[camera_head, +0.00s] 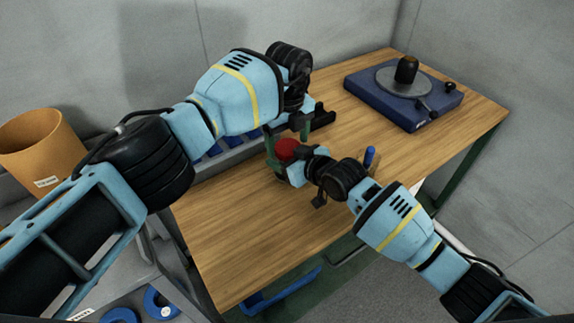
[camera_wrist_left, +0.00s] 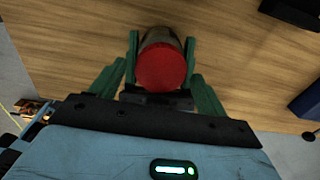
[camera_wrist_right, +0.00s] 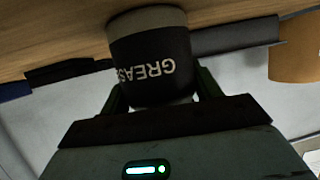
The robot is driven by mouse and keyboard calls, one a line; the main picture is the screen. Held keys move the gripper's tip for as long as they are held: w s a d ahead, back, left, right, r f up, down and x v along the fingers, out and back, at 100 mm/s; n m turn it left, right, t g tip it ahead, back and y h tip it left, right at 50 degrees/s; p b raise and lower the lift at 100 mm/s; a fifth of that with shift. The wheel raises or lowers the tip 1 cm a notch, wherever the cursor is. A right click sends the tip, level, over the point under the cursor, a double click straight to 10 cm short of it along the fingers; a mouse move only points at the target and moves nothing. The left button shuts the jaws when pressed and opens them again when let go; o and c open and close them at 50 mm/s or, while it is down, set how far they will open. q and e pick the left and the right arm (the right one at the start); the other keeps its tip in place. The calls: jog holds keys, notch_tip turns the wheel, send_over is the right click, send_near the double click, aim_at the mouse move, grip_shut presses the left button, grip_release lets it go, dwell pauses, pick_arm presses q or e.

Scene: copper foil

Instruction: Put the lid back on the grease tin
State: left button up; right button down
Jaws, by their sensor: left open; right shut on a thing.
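The grease tin (camera_wrist_right: 150,55) is a dark can lettered GREASE, upside down in the right wrist view, standing on or just above the bench. A round red lid (camera_head: 287,147) covers its top; it also shows in the left wrist view (camera_wrist_left: 162,66). I cannot tell whether the lid is fully seated. My right gripper (camera_head: 290,168) is shut on the tin from the side. My left gripper (camera_head: 287,133) is open just above, its green fingers spread on either side of the tin and lid in the left wrist view. The tin's body is mostly hidden in the head view.
A blue base with a grey turntable (camera_head: 385,83) stands at the bench's far right. A blue-handled thing (camera_head: 369,157) is just beyond my right wrist. A grey rack (camera_head: 235,152) runs along the back, partly behind my left arm. An orange bin (camera_head: 35,145) is left. The front bench is clear.

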pick_arm(q)
jog(key=shift+f, duration=0.35)
jog(key=shift+c, duration=0.2)
jog(key=c, duration=0.9)
jog(key=shift+m, duration=1.7)
jog(key=shift+c, duration=0.3)
jog(key=o, duration=1.1)
jog(key=shift+r, duration=2.3)
